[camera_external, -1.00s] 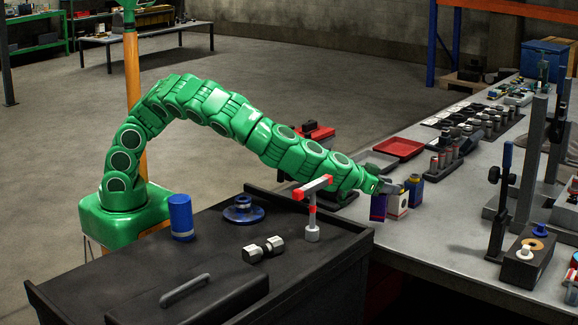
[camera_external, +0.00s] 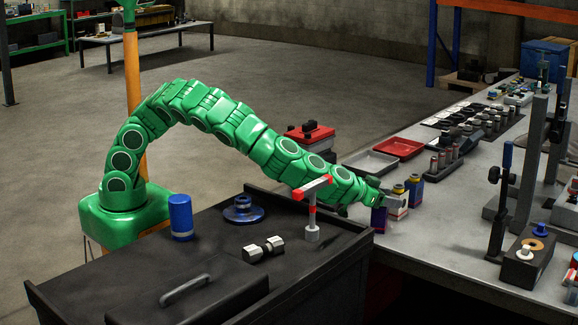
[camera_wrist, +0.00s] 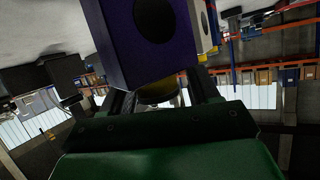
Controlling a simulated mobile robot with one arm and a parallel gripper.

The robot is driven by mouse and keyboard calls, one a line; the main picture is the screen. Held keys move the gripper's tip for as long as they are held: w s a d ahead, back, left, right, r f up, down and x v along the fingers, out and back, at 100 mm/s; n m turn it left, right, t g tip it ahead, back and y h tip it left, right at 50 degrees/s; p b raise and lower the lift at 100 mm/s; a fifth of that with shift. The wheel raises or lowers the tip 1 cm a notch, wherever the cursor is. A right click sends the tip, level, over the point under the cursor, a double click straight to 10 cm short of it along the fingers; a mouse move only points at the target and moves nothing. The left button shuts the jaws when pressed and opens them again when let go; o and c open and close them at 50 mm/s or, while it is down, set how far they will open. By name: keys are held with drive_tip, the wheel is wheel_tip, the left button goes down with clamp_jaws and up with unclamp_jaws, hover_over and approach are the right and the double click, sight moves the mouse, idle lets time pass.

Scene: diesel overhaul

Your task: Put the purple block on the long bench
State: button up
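The purple block (camera_external: 379,220) is a box-shaped container at the near left corner of the long grey bench (camera_external: 445,225). In the wrist view, the purple block (camera_wrist: 118,45) fills the upper middle, showing a dark round mark. A yellowish round part of it sits between the fingers of my gripper (camera_wrist: 160,92). My gripper (camera_external: 379,196) is shut on this top part, above the block, which looks upright. I cannot tell whether its base touches the bench.
A white container (camera_external: 398,205) and a blue one with a yellow cap (camera_external: 413,190) stand close behind the purple block. A red tray (camera_external: 398,149) lies farther back. A red-and-grey T-shaped tool (camera_external: 312,208) stands on the black cart (camera_external: 215,245) at left. Bare bench lies to the right.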

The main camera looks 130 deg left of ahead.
drive_tip(key=shift+r, duration=0.15)
drive_tip(key=shift+s+d+r, duration=0.25)
drive_tip(key=shift+d, duration=0.3)
drive_tip(key=shift+v, duration=3.05)
